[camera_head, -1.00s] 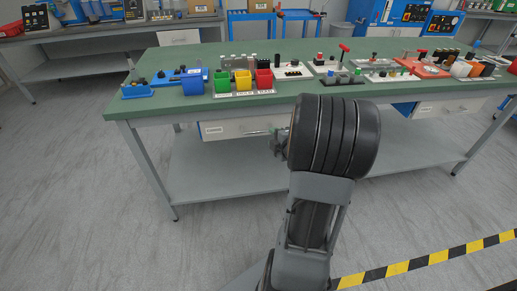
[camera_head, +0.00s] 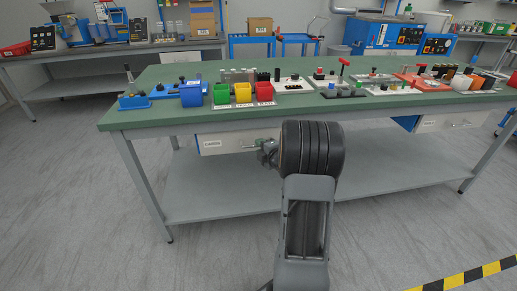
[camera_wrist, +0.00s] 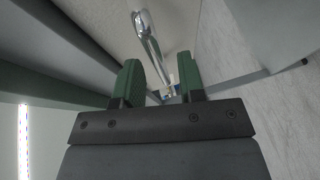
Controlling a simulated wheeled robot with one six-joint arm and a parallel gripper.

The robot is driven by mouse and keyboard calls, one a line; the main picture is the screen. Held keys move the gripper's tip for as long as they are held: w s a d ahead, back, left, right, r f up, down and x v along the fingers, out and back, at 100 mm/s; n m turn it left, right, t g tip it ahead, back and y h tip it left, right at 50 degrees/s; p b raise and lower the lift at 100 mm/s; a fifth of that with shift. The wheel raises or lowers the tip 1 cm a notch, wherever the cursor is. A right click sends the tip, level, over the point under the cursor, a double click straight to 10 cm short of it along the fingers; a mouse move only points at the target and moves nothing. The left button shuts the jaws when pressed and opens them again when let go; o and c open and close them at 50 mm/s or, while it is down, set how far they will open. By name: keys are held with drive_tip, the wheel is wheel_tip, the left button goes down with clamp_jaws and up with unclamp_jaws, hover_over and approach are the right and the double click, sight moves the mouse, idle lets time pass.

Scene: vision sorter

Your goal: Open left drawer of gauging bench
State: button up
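The gauging bench (camera_head: 150,120) has a green top. Its left drawer (camera_head: 222,142) is a pale front with a label, under the top, and looks shut. The drawer's handle (camera_head: 250,147) is partly hidden by my gripper (camera_head: 264,150), which is at the right part of the drawer front. In the wrist view, the shiny bar handle (camera_wrist: 147,35) runs down toward the space between the green fingers of my gripper (camera_wrist: 160,78). The fingers stand apart. I cannot tell whether the bar lies between them or just beyond.
Blue, green, yellow and red bins (camera_head: 242,94) and several fixtures stand on the bench top. A lower shelf (camera_head: 225,193) spans the bench legs. Another drawer (camera_head: 450,121) is at the right. Striped tape (camera_head: 468,276) marks the floor; grey floor is open at left.

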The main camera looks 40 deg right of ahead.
drive_tip(key=shift+w+f, duration=0.2)
drive_tip(key=shift+w, duration=0.75)
clamp_jaws()
